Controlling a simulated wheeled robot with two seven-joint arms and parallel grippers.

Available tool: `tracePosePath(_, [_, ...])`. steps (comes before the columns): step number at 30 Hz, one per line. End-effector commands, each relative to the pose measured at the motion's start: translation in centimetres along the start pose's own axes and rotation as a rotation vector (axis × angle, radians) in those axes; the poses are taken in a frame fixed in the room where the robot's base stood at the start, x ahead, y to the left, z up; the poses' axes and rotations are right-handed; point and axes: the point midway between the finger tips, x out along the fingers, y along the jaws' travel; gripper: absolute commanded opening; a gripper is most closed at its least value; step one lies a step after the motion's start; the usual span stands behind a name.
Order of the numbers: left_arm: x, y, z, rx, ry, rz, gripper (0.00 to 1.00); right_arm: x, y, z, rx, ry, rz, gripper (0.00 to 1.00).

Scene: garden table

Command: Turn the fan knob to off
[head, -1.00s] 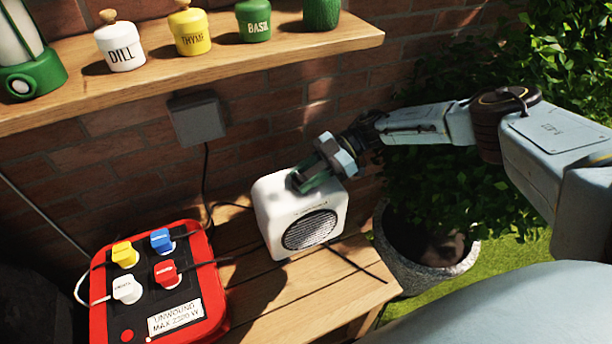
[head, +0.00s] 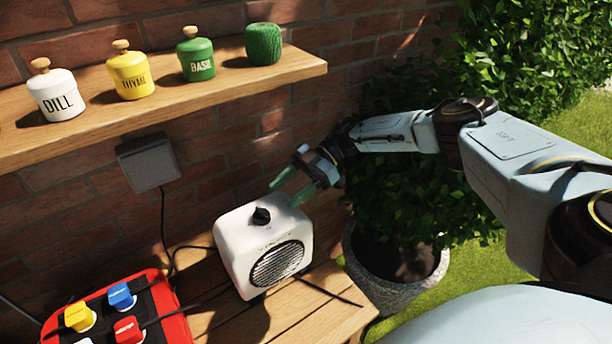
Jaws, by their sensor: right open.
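The fan (head: 237,257) is a white box with a round dark grille in front, standing on the wooden table. Its black knob (head: 262,215) sits on the top face and is in plain view. I cannot read any marks around the knob. My right gripper (head: 290,190) is open and empty, with green fingertips, just above and to the right of the knob, apart from it. My left gripper is not in view.
A red power box (head: 180,325) with several coloured plugs stands at the lower left. A shelf (head: 230,92) with jars hangs above. A grey wall box (head: 148,162) has a cable running down. A potted plant (head: 385,297) stands right of the table.

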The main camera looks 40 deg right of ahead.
Motion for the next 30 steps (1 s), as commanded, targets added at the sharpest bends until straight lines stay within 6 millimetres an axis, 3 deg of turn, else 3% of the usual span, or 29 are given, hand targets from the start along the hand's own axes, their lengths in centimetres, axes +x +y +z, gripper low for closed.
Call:
tracePosePath(6, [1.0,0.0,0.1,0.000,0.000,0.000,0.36,-4.4,0.1,0.1,-0.001,-0.001,0.004,0.57])
tracePosePath(10, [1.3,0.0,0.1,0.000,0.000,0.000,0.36,-5.9,0.1,0.1,-0.001,0.000,0.002,0.57])
tracePosePath(30, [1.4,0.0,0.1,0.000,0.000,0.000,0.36,-6.7,0.0,0.0,0.000,0.000,0.000,0.57])
